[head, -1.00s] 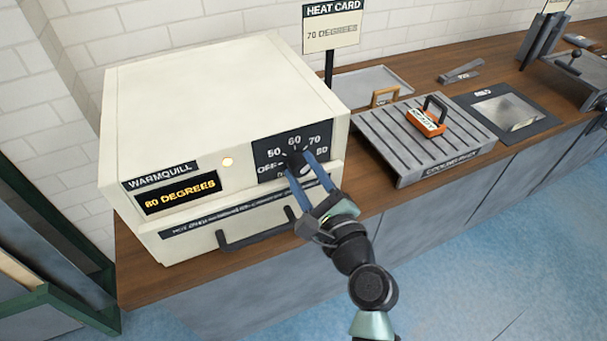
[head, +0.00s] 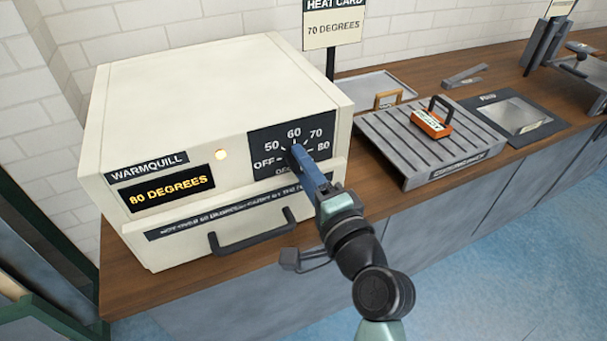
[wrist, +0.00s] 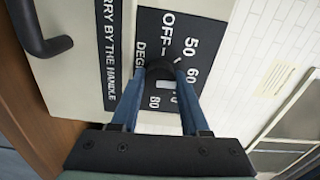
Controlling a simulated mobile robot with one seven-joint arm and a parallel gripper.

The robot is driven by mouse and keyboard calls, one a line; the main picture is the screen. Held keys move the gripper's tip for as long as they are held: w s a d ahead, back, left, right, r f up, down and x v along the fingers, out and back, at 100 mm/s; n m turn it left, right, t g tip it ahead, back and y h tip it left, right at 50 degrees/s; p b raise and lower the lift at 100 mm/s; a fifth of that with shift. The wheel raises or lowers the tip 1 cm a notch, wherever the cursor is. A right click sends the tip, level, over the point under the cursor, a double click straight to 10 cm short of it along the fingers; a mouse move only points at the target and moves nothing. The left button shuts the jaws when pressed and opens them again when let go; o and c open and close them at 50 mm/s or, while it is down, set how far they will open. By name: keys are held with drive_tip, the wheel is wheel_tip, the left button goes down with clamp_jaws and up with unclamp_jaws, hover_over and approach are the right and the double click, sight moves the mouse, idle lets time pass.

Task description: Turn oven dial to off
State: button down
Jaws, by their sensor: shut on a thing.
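The cream Warmquill oven (head: 215,110) stands on the wooden counter, with its display (head: 170,190) reading 80 DEGREES. Its dark dial panel (head: 262,143) is marked OFF, 50, 60, 70 and 80. My gripper (head: 296,152) reaches the panel and is shut on the dial. In the head view the fingers and wrist hide most of the dial. In the wrist view the dark dial (wrist: 160,70) sits between the two blue fingertips of my gripper (wrist: 163,76). A pale mark shows between the fingers; the dial's exact setting is hard to tell.
The oven's dark handle (head: 252,231) juts out below and left of my gripper. A slatted rack (head: 400,150) with an orange handled block (head: 431,124) stands to the right. A heat card (head: 333,25) reading 70 DEGREES stands behind the oven.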

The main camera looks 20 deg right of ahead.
drive_tip(key=shift+f+n+b, duration=0.15)
drive_tip(key=shift+n+b, duration=5.25)
drive_tip(key=shift+n, duration=3.3)
drive_tip(key=shift+c, duration=2)
unclamp_jaws()
drive_tip(key=shift+d, duration=0.1)
drive_tip(key=s, duration=1.3)
drive_tip(key=shift+d, duration=0.2)
